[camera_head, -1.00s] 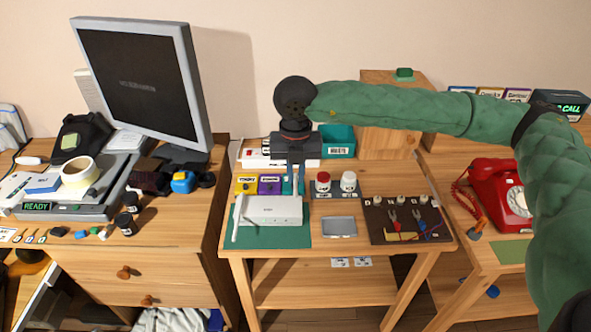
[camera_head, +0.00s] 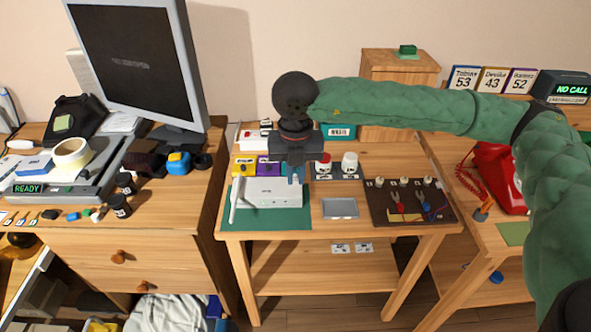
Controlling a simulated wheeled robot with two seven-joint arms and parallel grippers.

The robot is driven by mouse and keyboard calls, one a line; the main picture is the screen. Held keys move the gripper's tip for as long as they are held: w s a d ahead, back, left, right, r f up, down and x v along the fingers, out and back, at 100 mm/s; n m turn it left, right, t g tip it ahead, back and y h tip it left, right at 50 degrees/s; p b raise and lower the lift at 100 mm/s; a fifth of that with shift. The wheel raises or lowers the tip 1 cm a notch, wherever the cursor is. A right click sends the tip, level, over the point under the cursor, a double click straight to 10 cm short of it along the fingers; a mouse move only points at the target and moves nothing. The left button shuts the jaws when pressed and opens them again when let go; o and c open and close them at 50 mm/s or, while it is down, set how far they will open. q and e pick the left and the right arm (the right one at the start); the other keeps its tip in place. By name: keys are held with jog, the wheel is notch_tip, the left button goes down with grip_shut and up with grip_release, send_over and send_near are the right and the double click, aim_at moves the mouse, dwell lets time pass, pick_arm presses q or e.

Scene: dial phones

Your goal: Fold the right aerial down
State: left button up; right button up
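The white router (camera_head: 274,193) sits on a green mat (camera_head: 247,222) on the middle table. Its left aerial (camera_head: 235,201) slants at the router's left side. Its right aerial cannot be made out clearly, as my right gripper covers that corner. My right gripper (camera_head: 295,174) points down at the router's right back corner, its tips close to the router's top. The fingers are small and partly hidden under the dark gripper body, so I cannot tell whether they are apart or touch the aerial. My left gripper is not in view.
Behind the router stand yellow (camera_head: 244,166) and purple (camera_head: 267,167) boxes. Red-capped (camera_head: 323,164) and white-capped (camera_head: 349,164) jars, a grey tray (camera_head: 340,208) and a brown wiring board (camera_head: 407,204) lie to the right. A red phone (camera_head: 497,178) stands farther right.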

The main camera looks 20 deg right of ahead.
jog(key=shift+s+a+f+b, duration=0.2)
jog(key=shift+s+f+b, duration=0.4)
jog(key=shift+f, duration=0.25)
jog(key=shift+s+a+f+b, duration=0.1)
jog(key=shift+s+f+b, duration=0.15)
jog(key=shift+f+b, duration=0.4)
jog(key=shift+s+a+f+b, duration=0.1)
jog(key=shift+s+f+b, duration=0.1)
jog(key=shift+f+b, duration=0.4)
jog(key=shift+s+f+b, duration=0.25)
jog(key=shift+f+b, duration=0.25)
jog(key=shift+b, duration=0.2)
jog(key=shift+s+f+b, duration=0.15)
jog(key=shift+f+b, duration=0.75)
jog(key=shift+b, duration=0.05)
jog(key=shift+s+f+b, duration=0.1)
jog(key=shift+f+b, duration=0.8)
jog(key=o, duration=0.7)
jog(key=shift+c, duration=0.2)
jog(key=shift+r, duration=0.1)
notch_tip(320, 180, up, 6)
jog(key=shift+f+p, duration=0.1)
jog(key=shift+p, duration=0.8)
